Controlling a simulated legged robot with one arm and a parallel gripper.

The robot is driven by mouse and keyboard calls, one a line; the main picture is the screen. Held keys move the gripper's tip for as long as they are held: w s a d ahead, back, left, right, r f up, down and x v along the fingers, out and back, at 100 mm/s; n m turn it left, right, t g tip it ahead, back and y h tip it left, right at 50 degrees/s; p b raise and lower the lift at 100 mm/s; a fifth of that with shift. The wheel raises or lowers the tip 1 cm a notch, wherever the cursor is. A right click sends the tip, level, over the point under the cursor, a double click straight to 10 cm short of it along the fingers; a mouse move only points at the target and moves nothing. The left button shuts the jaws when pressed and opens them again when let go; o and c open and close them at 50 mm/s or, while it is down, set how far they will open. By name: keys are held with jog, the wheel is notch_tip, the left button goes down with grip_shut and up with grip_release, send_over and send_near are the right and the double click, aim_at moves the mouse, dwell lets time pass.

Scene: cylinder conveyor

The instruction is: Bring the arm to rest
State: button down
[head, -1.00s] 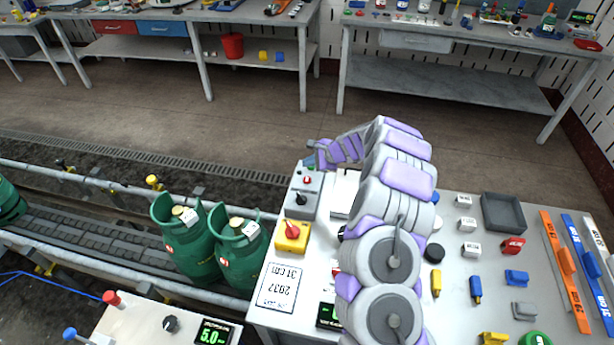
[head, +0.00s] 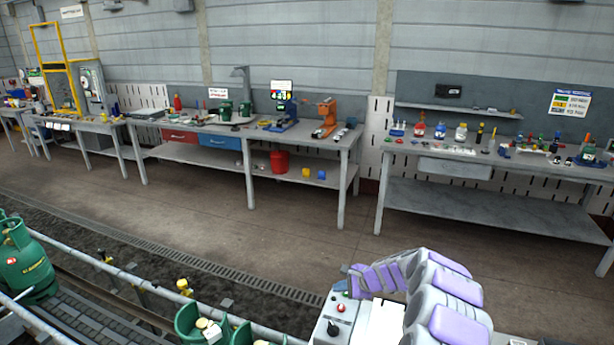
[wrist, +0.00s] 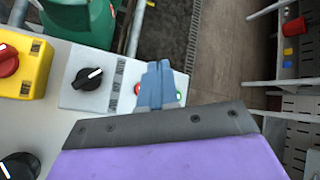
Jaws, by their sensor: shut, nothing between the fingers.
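My gripper (wrist: 158,84) is shut and empty, its blue-grey fingers pressed together in the wrist view. In the head view my gripper (head: 346,269) is small, at the end of my folded purple-and-grey arm, low right of centre. It is over the end of a grey control box (head: 333,328) on the white bench.
Green gas cylinders (head: 28,262) stand on the conveyor (head: 75,318) at left, behind a rail. A yellow box with a red knob (wrist: 22,65) sits beside the control box. Workbenches (head: 470,170) line the far wall. The floor (head: 310,215) before them is clear.

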jog(key=s+a+r+n+g+y, duration=0.1)
jog(key=s+a+r+n+g, duration=0.1)
jog(key=s+a+r+n, duration=0.5)
jog(key=s+a+r+n+g+h, duration=0.1)
jog(key=s+a+r+n, duration=0.1)
jog(key=s+r, duration=0.45)
jog(key=s+a+r+n+g, duration=0.1)
jog(key=s+a+r+g, duration=0.2)
jog(key=s, duration=0.7)
jog(key=s+d+r+n+h, duration=0.1)
jog(key=s+d, duration=0.3)
jog(key=s, duration=0.6)
jog(key=s+d+n+g+h, duration=0.1)
jog(key=s+d+n+h, duration=0.2)
jog(key=s, duration=0.8)
jog(key=s+d+r+n+h, duration=0.1)
jog(key=s+d+n+h, duration=0.1)
jog(key=s+d, duration=0.4)
jog(key=s+h, duration=0.1)
jog(key=s, duration=0.4)
jog(key=shift+r, duration=0.3)
jog(key=c, duration=1.9)
grip_release()
jog(key=shift+a, duration=0.1)
